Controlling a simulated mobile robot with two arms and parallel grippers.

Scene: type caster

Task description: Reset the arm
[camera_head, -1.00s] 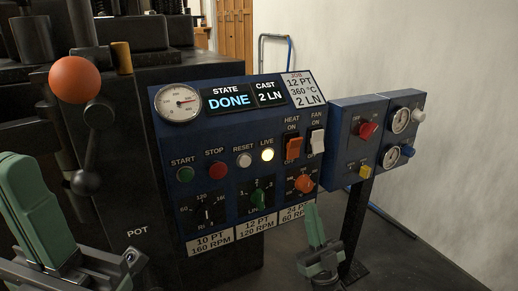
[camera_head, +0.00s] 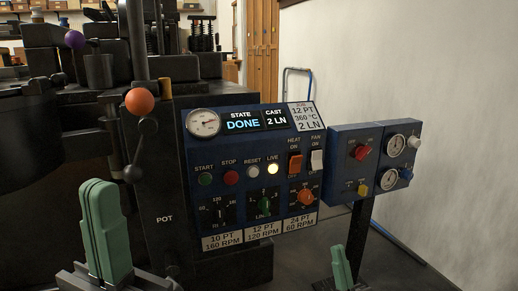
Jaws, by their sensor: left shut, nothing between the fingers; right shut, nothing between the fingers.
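My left gripper (camera_head: 105,230) stands in the lower left, its green fingers pressed together and pointing up, with nothing between them. It is in front of the dark machine body, below and left of the control panel. My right gripper (camera_head: 342,267) is at the bottom right of centre, its green fingers shut and empty, below the small side panel. Both are apart from the controls. The blue control panel (camera_head: 235,151) has a screen (camera_head: 243,125) reading STATE DONE and CAST 2 LN. The lit LIVE lamp (camera_head: 273,169) glows pale yellow.
A lever with an orange ball (camera_head: 139,102) rises beside the panel on the dark machine (camera_head: 163,238). A blue side panel (camera_head: 341,179) with a red knob and gauges stands right on a post. A bare wall (camera_head: 400,60) is behind. Floor is clear at the right.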

